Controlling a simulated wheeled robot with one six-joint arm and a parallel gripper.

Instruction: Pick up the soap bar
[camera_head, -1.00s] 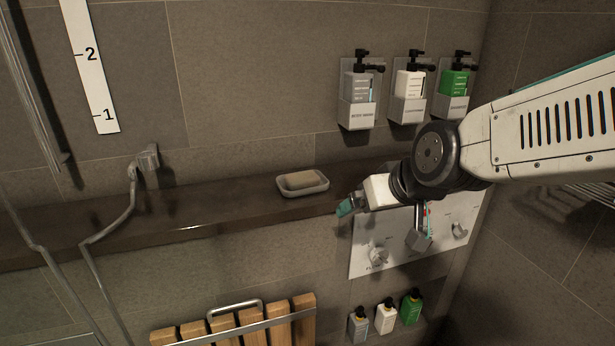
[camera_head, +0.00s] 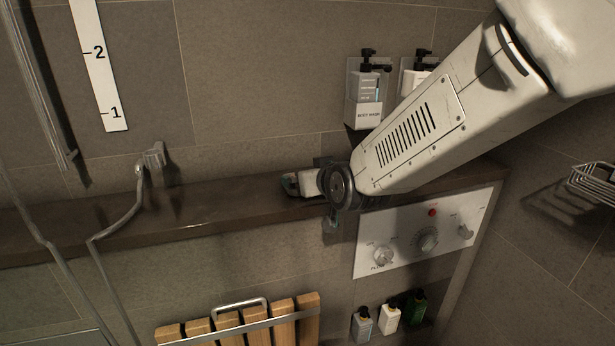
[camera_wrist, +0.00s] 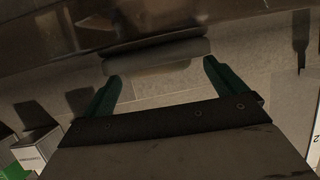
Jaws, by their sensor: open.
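My gripper (camera_head: 290,185) is at the shelf (camera_head: 225,212), over the spot where the soap dish stood, and its white body and teal fingers cover that spot in the head view. The soap bar and dish cannot be made out there. In the wrist view my gripper (camera_wrist: 161,72) is open, with its two teal fingers apart. A grey rounded form (camera_wrist: 155,57) lies just ahead of the fingertips, roughly between them. It is in shadow, and I cannot tell whether it is the dish or the soap. Nothing is held.
The wall stands close behind the shelf. A body wash dispenser (camera_head: 367,95) hangs above it, to the right. A control panel (camera_head: 425,235) with knobs is below my arm. A wooden slatted seat (camera_head: 240,322) is lower down. The shelf's left part is clear.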

